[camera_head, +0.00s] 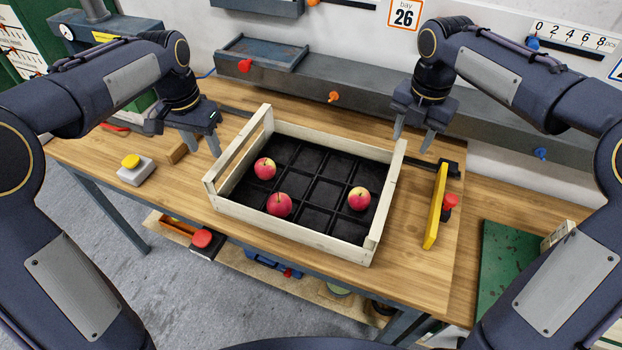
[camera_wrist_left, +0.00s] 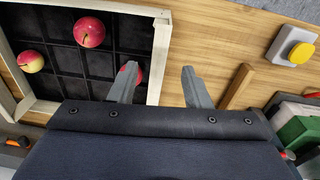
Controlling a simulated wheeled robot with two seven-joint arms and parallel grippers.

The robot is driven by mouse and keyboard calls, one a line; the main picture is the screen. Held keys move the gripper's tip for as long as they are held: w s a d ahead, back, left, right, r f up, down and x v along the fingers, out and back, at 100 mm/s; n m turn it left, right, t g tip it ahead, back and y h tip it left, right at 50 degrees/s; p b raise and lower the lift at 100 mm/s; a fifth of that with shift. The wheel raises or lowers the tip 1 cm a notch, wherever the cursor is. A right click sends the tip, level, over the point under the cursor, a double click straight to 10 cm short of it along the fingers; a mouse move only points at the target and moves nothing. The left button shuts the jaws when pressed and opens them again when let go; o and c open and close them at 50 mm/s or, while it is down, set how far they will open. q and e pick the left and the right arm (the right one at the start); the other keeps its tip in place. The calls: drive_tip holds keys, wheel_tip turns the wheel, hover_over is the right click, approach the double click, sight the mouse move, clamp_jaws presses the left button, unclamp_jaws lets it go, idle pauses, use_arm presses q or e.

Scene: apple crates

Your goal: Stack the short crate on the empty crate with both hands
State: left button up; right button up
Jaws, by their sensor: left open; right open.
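A pale wooden crate (camera_head: 300,233) stands on the workbench, with a black divided insert and three red apples: one at the back left (camera_head: 265,168), one at the front left (camera_head: 279,205), one at the right (camera_head: 359,198). I cannot see a separate empty crate. My left gripper (camera_head: 202,148) is open and empty just beyond the crate's left end. In the left wrist view, the crate's end wall (camera_wrist_left: 160,50) shows between the fingers (camera_wrist_left: 158,78); contact cannot be told. My right gripper (camera_head: 413,138) is open and empty, near the crate's back right corner, apart from it.
A yellow bar (camera_head: 435,207) and a red button (camera_head: 450,201) stand right of the crate. A yellow button on a grey box (camera_head: 134,168) and a wooden block (camera_head: 178,152) lie to the left. A grey ledge (camera_head: 340,88) runs behind. Bare bench (camera_head: 435,265) shows at the front right.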

sight(220, 162)
use_arm(q)
drive_tip(key=w, duration=0.1)
drive_tip(key=w+d+f, duration=0.1)
drive_tip(key=shift+w+d+m+y, duration=0.25)
drive_tip(key=shift+w+m+y, duration=0.05)
use_arm(e)
drive_tip(key=w+n, duration=0.1)
drive_tip(key=w+f+n, duration=0.1)
drive_tip(key=n, duration=0.1)
drive_tip(key=shift+w+a+f, duration=0.1)
drive_tip(key=shift+w+a, duration=0.05)
drive_tip(key=shift+w, duration=0.15)
use_arm(q)
drive_tip(key=shift+a, duration=0.1)
use_arm(e)
drive_tip(key=shift+a, duration=0.1)
use_arm(q)
drive_tip(key=shift+f, duration=3.9)
use_arm(e)
drive_tip(key=shift+f, duration=3.9)
use_arm(q)
clamp_jaws()
use_arm(e)
clamp_jaws()
use_arm(q)
drive_tip(key=shift+r, duration=0.1)
use_arm(e)
drive_tip(key=shift+r, duration=0.1)
